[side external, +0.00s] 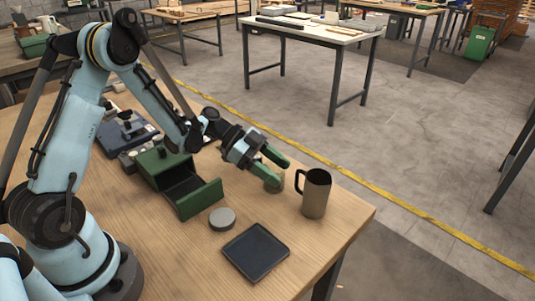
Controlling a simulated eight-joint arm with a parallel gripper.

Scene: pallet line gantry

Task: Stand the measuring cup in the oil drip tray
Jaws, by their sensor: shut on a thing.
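My gripper (274,166), with green fingers, is at the middle right of the side external view, above the wooden table. It is shut on a small, greenish, see-through thing that looks like the measuring cup (275,185). The fingers hide much of it, and I cannot tell whether its base clears the table. The oil drip tray (256,250) is a dark, square, shallow tray lying flat near the table's front edge. It is empty, and my gripper is beyond it, not over it.
A brown metal mug (315,194) stands just right of my gripper, its handle towards the fingers. A grey round disc (222,218) lies just behind the tray. A green box with an open drawer (190,196) stands left of the gripper. The table's right corner is bare.

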